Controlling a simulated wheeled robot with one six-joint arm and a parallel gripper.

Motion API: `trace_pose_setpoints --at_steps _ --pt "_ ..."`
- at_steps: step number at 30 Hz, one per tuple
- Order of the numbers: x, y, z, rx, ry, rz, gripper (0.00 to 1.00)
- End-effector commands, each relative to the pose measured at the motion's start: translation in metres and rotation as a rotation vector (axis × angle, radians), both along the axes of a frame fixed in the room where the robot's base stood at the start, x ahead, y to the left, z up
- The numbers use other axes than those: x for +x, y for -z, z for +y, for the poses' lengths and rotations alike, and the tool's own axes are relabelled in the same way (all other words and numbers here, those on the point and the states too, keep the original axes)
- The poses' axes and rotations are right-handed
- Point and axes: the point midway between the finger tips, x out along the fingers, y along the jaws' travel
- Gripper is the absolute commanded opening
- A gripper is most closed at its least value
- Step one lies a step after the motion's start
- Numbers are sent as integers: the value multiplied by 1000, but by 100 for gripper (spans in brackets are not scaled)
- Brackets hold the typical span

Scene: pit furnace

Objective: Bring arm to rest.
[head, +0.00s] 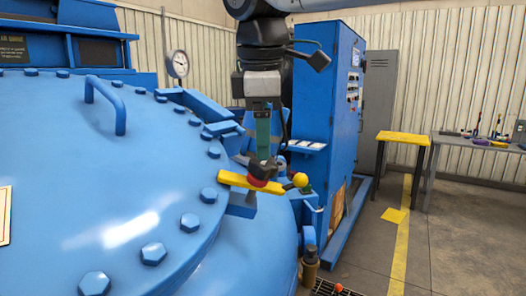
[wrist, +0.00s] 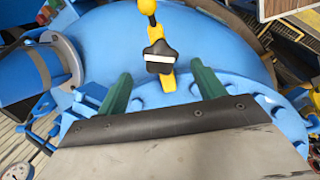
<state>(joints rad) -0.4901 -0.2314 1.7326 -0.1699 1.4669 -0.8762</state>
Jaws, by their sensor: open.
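My gripper (head: 262,148) hangs pointing down at the right edge of a big blue domed lid (head: 60,150). Its green fingers stand apart in the wrist view (wrist: 163,84), with nothing clasped between them. Just beyond the fingertips is a yellow lever (head: 236,181) with a dark hub and a yellow ball (head: 300,180) at its end. The lever also shows in the wrist view (wrist: 168,82), its dark hub ahead of the gap. I cannot tell whether the fingers touch it. My arm above is partly cut off by the top of the head view.
Bolts ring the lid, and a blue handle (head: 106,104) rises from it. A blue control cabinet (head: 325,110) stands close behind my arm. A yellow-topped stand (head: 403,138) and a grey bench (head: 480,144) with tools are at the right. The floor before them looks mostly clear.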

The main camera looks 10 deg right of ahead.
Motion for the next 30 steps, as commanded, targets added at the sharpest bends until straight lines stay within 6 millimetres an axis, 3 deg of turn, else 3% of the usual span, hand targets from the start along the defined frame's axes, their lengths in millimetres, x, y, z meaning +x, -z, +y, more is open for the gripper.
trace_pose_setpoints --at_steps 6,15,18,20,23,27,30 --pt "-4 -19 1 0 0 0 69" --pt "-5 -20 1 0 2 1 69" --pt "-10 -14 -9 11 46 2 69" --pt "-18 -2 -25 27 123 6 69" --pt "-43 32 -62 76 333 18 69" --pt "-95 98 -115 162 717 31 69" --pt "-132 145 -139 216 966 39 69"
